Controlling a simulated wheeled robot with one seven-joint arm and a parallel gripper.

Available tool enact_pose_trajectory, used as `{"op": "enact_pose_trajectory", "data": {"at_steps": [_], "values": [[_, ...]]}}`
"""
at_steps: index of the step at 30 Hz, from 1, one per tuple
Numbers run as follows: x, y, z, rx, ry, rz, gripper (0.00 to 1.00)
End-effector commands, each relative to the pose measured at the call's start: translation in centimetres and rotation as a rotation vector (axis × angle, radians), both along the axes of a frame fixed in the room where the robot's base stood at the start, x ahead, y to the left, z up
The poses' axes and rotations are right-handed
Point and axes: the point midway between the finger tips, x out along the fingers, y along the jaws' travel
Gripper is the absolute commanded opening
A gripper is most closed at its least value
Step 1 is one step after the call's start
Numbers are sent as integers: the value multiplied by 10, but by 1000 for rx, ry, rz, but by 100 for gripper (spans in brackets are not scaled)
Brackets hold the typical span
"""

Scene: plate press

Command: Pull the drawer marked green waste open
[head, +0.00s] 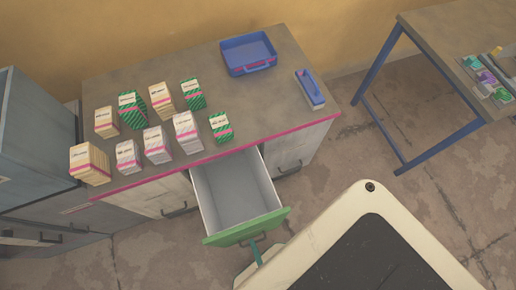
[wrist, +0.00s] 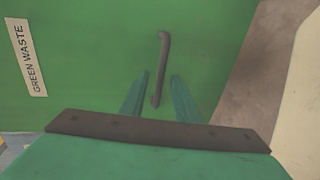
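The green waste drawer (head: 237,191) is pulled out from the front of the bench, with an empty grey inside. Its green front (head: 247,228) carries the label GREEN WASTE (wrist: 28,57) in the wrist view. The dark bar handle (wrist: 161,65) stands upright in that view. My gripper (wrist: 160,76) is at the handle, with one teal finger on each side of it. A gap shows between each finger and the handle, so the gripper looks open. In the head view my gripper (head: 256,250) is partly hidden just in front of the green front.
The bench (head: 230,110) bears several seed-like packets (head: 157,144), a blue tray (head: 248,54) and a blue-and-white holder (head: 310,89). Closed drawers flank the open one. A blue-legged table (head: 440,45) stands at right, with free floor (head: 345,155) between. A grey-blue cabinet (head: 35,140) stands at left.

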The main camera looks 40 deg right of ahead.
Motion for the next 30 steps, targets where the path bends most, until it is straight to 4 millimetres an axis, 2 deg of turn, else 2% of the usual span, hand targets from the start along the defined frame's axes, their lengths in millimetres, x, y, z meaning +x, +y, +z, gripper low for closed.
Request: {"op": "enact_pose_trajectory", "data": {"at_steps": [11,14,24,30], "values": [[-7,-2,1,-1,1,-13,28],[-18,1,3,-1,1,-14,28],[-77,21,15,1,3,-11,28],[-98,28,21,-1,0,-8,28]]}}
